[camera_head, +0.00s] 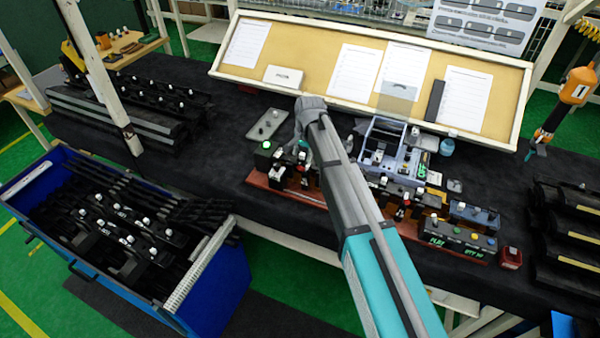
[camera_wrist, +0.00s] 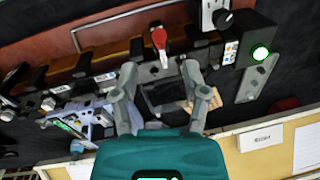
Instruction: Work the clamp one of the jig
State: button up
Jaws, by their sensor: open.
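The jig is a long red-brown base (camera_head: 258,180) with a row of black blocks and clamps, lying across the dark bench. It runs along the top of the wrist view (camera_wrist: 60,68). A clamp with a red-tipped handle (camera_wrist: 159,38) stands just beyond my fingertips in the wrist view. Its handle points away from my gripper. I cannot read a number on it. My gripper (camera_wrist: 161,66) is open, one finger on each side of the space before this clamp, with nothing seen between them. In the head view my gripper (camera_head: 303,152) is over the jig's left part, partly hidden by my arm.
A lit green button (camera_head: 265,146) is at the jig's left end. A grey tray (camera_head: 267,125) lies behind it. A grey-blue bin (camera_head: 383,135) stands behind the jig's middle. A slanted board with papers (camera_head: 320,60) borders the back. A blue crate (camera_head: 225,285) stands front left.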

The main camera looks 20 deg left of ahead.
aim_at(300, 168)
jog(key=shift+w+a+f+b, duration=0.1)
jog(key=shift+a+f+b, duration=0.1)
jog(key=shift+f+b, duration=1.55)
jog(key=shift+a+f+b, duration=0.2)
jog(key=shift+f+b, duration=1.35)
jog(key=shift+f, duration=0.3)
grip_shut()
